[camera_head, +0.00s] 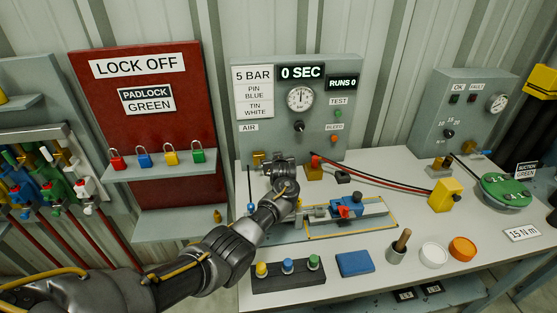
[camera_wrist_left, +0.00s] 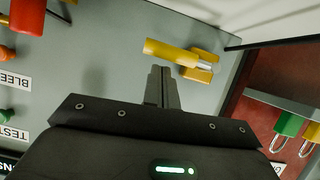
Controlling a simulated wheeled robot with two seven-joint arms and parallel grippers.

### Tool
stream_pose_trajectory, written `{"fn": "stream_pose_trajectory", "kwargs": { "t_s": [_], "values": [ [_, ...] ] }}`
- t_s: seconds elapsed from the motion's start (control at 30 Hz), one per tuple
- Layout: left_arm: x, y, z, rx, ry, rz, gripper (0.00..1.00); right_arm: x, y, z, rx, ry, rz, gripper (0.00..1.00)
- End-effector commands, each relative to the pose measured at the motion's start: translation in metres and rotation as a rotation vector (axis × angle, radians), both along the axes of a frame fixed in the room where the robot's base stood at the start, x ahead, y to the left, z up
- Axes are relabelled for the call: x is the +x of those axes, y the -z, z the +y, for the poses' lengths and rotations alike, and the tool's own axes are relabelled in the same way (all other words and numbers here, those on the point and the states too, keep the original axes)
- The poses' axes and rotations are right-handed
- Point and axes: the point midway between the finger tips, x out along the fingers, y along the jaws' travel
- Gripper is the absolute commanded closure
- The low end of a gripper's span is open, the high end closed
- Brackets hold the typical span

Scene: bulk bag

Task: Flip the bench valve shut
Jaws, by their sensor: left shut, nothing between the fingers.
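A yellow lever valve (camera_head: 259,158) sits low on the left of the grey test panel, just left of my left gripper (camera_head: 280,160). In the left wrist view its yellow lever (camera_wrist_left: 168,51) lies roughly across the picture, over a yellow body with a bare metal stem. My left gripper's fingers (camera_wrist_left: 162,73) are shut and empty, their tips close to the lever. I cannot tell whether they touch it. In the head view my wrist hides the area beside the valve. My right gripper is not in view.
The grey test panel (camera_head: 317,80) rises behind the bench (camera_head: 400,255). A red lock-off board (camera_head: 180,125) with several padlocks stands left. A fixture with a blue block (camera_head: 373,207) lies right of my left arm.

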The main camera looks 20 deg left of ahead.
Motion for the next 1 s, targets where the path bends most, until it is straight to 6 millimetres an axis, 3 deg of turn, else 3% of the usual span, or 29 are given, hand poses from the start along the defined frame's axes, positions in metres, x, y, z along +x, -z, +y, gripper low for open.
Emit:
{"fn": "stream_pose_trajectory", "kwargs": {
  "t_s": [0.2,0.27,0.7,1.0],
  "values": [
    [0.003,-0.045,0.003,-0.002,-0.001,-0.001,1.0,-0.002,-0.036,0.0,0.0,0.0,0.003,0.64],
    [-0.007,-0.039,-0.003,-0.001,0.0,-0.003,1.0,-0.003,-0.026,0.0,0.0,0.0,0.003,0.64],
    [-0.065,-0.071,-0.035,-0.001,0.001,-0.003,1.0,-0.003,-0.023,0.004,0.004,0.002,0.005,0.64],
    [-0.076,-0.077,-0.04,0.0,0.0,0.0,1.0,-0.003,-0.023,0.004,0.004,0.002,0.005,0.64]
  ]
}}
